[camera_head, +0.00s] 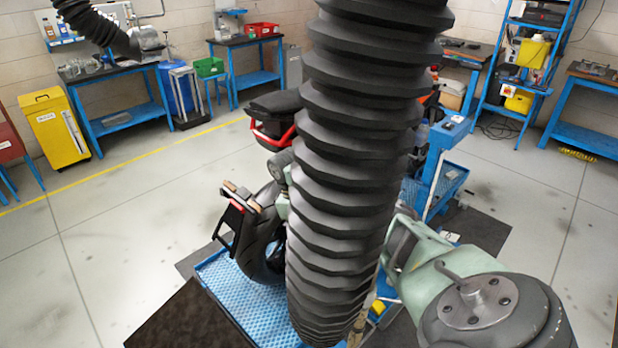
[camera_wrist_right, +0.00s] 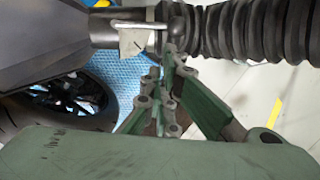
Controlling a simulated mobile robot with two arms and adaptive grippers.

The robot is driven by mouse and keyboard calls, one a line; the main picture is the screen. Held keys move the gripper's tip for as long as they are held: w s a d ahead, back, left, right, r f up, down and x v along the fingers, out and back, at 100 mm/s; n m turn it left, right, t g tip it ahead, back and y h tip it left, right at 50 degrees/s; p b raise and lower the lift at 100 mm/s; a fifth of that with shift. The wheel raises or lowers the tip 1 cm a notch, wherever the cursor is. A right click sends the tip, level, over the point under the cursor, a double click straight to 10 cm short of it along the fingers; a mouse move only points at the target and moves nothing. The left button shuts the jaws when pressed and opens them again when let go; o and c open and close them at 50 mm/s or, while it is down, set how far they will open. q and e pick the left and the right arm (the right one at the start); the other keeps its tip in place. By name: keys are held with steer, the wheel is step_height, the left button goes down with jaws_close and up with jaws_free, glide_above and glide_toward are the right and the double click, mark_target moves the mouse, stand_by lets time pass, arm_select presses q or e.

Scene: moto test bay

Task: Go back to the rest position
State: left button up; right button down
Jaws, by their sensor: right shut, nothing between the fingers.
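My right gripper (camera_wrist_right: 168,62) shows in the right wrist view, its green fingers shut and empty. The fingertips are close to the dark nozzle end (camera_wrist_right: 118,30) of a black corrugated hose (camera_wrist_right: 262,28) in the picture; I cannot tell whether they touch. In the head view the hose (camera_head: 352,150) hangs large down the middle and hides my right gripper. My right arm's pale green links come in at the lower right, behind and beside the hose. My left gripper is not in view.
A motorcycle (camera_head: 262,235) stands on a blue perforated platform (camera_head: 240,310), partly behind the hose. A wheel (camera_wrist_right: 75,100) shows close by in the right wrist view. Blue workbenches (camera_head: 125,118), a yellow cabinet (camera_head: 54,128) and a blue shelf rack (camera_head: 520,75) line the walls. The left floor is clear.

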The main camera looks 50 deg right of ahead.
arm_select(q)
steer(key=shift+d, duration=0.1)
arm_select(e)
steer(key=shift+w+d+f, duration=0.1)
steer(key=shift+d+f, duration=0.05)
steer(key=shift+d, duration=0.1)
